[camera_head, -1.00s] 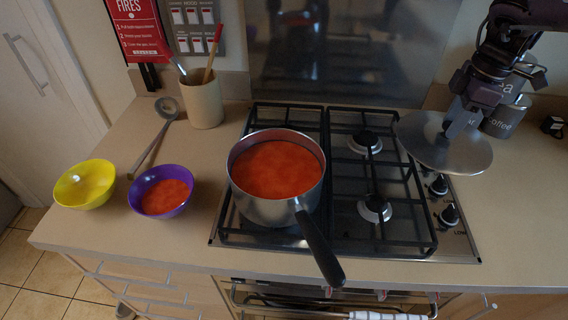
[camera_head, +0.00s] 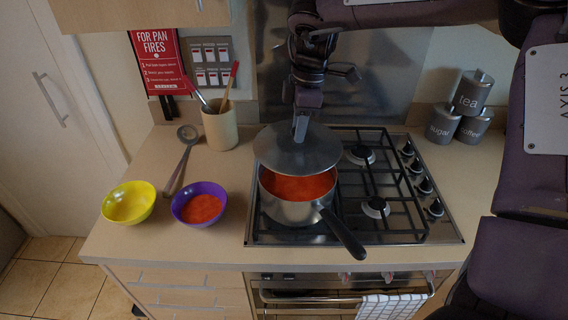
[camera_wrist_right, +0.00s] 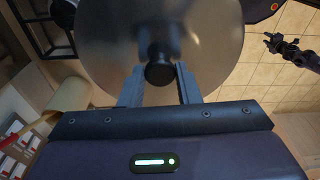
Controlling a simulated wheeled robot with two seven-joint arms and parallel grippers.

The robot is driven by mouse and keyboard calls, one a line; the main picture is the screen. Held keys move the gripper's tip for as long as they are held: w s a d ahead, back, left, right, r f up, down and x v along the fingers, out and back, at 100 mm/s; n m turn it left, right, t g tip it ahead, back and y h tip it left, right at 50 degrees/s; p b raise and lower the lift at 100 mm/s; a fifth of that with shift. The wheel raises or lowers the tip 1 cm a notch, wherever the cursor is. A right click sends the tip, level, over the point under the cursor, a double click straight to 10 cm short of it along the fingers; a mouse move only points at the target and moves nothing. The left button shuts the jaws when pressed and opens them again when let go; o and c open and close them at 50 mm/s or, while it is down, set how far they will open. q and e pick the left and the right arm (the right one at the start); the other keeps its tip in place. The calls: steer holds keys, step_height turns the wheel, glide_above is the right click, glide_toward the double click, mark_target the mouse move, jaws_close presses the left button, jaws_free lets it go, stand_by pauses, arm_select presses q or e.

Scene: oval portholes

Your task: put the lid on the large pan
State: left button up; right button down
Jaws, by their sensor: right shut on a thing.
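The large pan (camera_head: 290,209) stands on the left side of the hob, full of red sauce, its black handle pointing to the front right. My right gripper (camera_head: 300,128) is shut on the knob of the round grey metal lid (camera_head: 279,150). The lid is over the back part of the pan, and sauce shows in front of it. The lid looks above the rim, though the exact gap is hard to tell. In the right wrist view the lid (camera_wrist_right: 115,45) fills the upper middle, its dark knob between the fingers (camera_wrist_right: 160,85).
A purple bowl (camera_head: 186,214) with red sauce and a yellow bowl (camera_head: 115,211) stand left of the hob (camera_head: 395,236). A ladle (camera_head: 178,169) lies behind them, near a utensil pot (camera_head: 220,138). Grey canisters (camera_head: 440,126) stand at the back right.

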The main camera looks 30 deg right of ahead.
mark_target(299, 150)
steer(key=f, duration=0.2)
steer(key=f+p, duration=0.1)
steer(key=f, duration=0.1)
steer(key=shift+w+d, duration=0.1)
steer(key=shift+d, duration=0.2)
steer(key=f+p, duration=0.1)
steer(key=f, duration=0.2)
steer(key=shift+a+p, duration=0.2)
steer(key=shift+p, duration=0.1)
steer(key=shift+d+f, duration=0.1)
steer(key=shift+f, duration=0.5)
steer(key=shift+f+b, duration=0.2)
steer(key=shift+b, duration=0.15)
steer(key=c, duration=1.1)
jaws_free()
